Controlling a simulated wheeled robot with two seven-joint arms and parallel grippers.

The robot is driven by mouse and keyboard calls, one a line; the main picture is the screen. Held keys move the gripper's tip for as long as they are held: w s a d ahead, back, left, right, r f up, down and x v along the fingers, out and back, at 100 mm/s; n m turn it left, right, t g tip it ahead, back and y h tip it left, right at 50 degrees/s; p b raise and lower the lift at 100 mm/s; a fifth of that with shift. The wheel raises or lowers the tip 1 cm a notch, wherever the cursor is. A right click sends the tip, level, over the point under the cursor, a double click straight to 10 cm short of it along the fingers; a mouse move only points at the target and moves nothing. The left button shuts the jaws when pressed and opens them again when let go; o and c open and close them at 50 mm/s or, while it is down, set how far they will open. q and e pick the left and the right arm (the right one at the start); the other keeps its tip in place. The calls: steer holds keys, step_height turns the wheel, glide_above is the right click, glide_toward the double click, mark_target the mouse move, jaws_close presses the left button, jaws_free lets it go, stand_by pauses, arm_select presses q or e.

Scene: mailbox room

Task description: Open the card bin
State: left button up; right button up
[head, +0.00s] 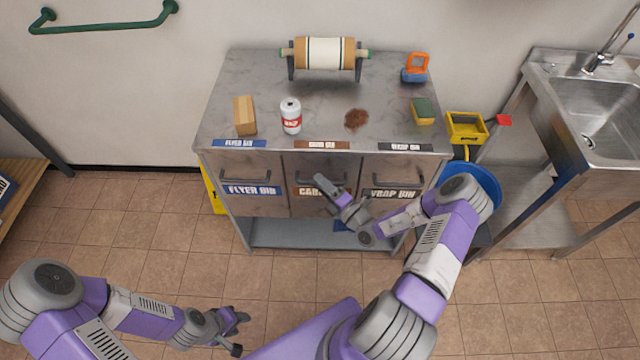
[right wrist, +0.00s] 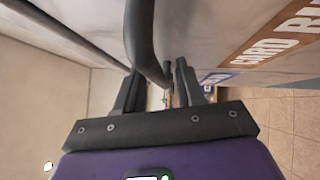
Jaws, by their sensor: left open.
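The card bin (head: 303,205) is the middle of three grey drawers under the metal counter. Its front looks level with its neighbours, so it appears closed. Its brown label is partly hidden by my right gripper (head: 334,196), which is at the bin's front. In the right wrist view, a dark curved handle (right wrist: 147,45) runs between the two fingers of the right gripper (right wrist: 159,80). The fingers stand apart around it; whether they press on it is unclear. The label shows at the upper right there. My left gripper (head: 240,333) is open and empty, low above the floor.
The flyer bin (head: 252,205) is left and the wrap bin (head: 393,207) right, both closed. The counter (head: 270,75) holds a paper roll, a can, a wooden block, a brown spill and a sponge. A blue bucket (head: 485,180) and a sink (head: 590,100) stand right.

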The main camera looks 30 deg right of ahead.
steer(key=shift+w+a, duration=0.1)
steer(key=shift+w, duration=0.3)
jaws_close()
steer(key=shift+s+a, duration=0.1)
steer(key=shift+s, duration=0.05)
